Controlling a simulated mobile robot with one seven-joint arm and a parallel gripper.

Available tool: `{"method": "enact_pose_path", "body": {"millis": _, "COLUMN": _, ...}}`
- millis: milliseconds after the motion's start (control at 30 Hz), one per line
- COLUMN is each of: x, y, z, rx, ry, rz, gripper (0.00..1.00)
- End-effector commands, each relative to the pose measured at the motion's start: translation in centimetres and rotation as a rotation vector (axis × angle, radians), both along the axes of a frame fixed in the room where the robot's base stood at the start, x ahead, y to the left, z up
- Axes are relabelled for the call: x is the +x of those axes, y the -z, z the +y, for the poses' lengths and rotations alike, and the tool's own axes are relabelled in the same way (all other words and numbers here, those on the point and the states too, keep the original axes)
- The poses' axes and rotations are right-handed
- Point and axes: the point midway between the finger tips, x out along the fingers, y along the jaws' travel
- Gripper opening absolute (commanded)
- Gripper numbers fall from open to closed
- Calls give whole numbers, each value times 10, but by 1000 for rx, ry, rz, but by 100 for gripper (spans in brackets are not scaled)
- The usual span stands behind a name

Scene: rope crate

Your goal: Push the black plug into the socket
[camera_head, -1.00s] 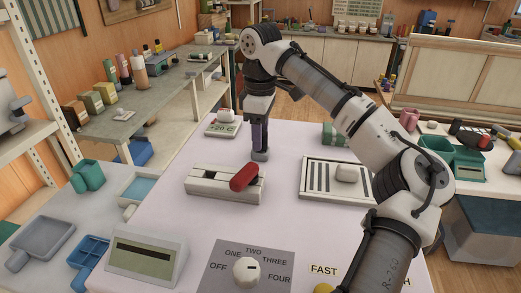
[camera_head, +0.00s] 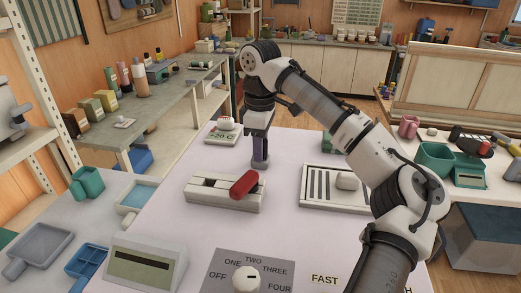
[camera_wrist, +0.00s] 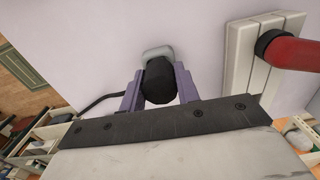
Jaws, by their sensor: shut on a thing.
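The black plug (camera_wrist: 159,80) is between the two purple fingers of my gripper (camera_wrist: 158,92) in the wrist view, with the gripper shut on it. A dark cable runs off to the left. The grey socket (camera_wrist: 156,52) shows just beyond the plug, its rim partly hidden by it. In the head view my gripper (camera_head: 260,150) points down at the grey socket (camera_head: 260,165) on the pale table. I cannot tell how deep the plug sits in the socket.
A white slider box (camera_head: 215,205) with a red handle (camera_head: 244,184) stands just in front of the gripper. A white slotted panel (camera_head: 310,203) is to the right, a small display with a cup (camera_head: 222,138) behind left. A dial panel (camera_head: 225,260) is in front.

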Motion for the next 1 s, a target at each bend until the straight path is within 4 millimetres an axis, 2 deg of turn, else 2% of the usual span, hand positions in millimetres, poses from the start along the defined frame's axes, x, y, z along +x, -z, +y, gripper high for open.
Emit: {"method": "enact_pose_path", "body": {"millis": 1000, "x": 0, "y": -27, "z": 0, "rx": 0, "ry": -1, "rz": 0, "gripper": 2}}
